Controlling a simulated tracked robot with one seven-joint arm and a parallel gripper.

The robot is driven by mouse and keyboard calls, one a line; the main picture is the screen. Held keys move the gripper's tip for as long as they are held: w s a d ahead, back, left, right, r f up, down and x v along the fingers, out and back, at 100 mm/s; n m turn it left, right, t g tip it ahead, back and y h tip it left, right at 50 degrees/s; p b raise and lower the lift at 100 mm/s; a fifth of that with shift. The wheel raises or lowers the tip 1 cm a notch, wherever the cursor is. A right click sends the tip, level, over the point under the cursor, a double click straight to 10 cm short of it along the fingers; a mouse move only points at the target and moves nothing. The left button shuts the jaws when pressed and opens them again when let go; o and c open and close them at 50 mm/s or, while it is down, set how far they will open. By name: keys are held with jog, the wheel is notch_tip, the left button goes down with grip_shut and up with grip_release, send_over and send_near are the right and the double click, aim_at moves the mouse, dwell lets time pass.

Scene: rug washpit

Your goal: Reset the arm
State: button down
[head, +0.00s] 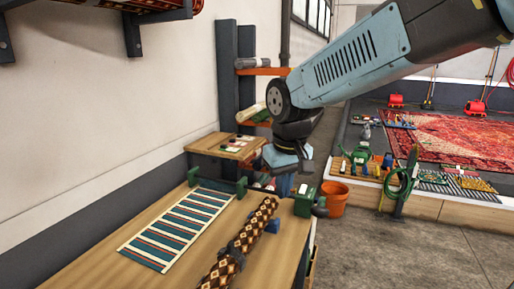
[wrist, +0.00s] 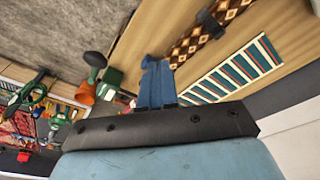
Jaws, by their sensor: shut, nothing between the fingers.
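My gripper (wrist: 156,66) shows in the wrist view as two blue fingers pressed together, with nothing between them. In the head view my arm reaches in from the upper right. Its end hangs down beyond the far right corner of the wooden workbench (head: 103,248), partly hidden by my own dark wrist. My gripper stands apart from the things on the bench. A striped teal, white and red strip (head: 178,229) lies flat on the bench; it also shows in the wrist view (wrist: 232,72). A patterned brown roll (head: 245,239) lies to its right.
An orange bucket (head: 336,199) stands on the floor beyond. A red rug (head: 455,135) lies on a raised platform at the right. The grey floor (head: 390,255) at the lower right is clear.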

jog(key=s+d+r+m+t, duration=0.1)
jog(key=s+d+r+m, duration=0.1)
jog(key=s+d, duration=0.3)
jog(key=s+d+r+m+t, duration=0.1)
jog(key=s+d, duration=0.4)
jog(key=d, duration=0.7)
jog(key=shift+s+d+r+m+t, duration=0.25)
jog(key=shift+d+r+m+t, duration=0.1)
jog(key=shift+m+t, duration=0.5)
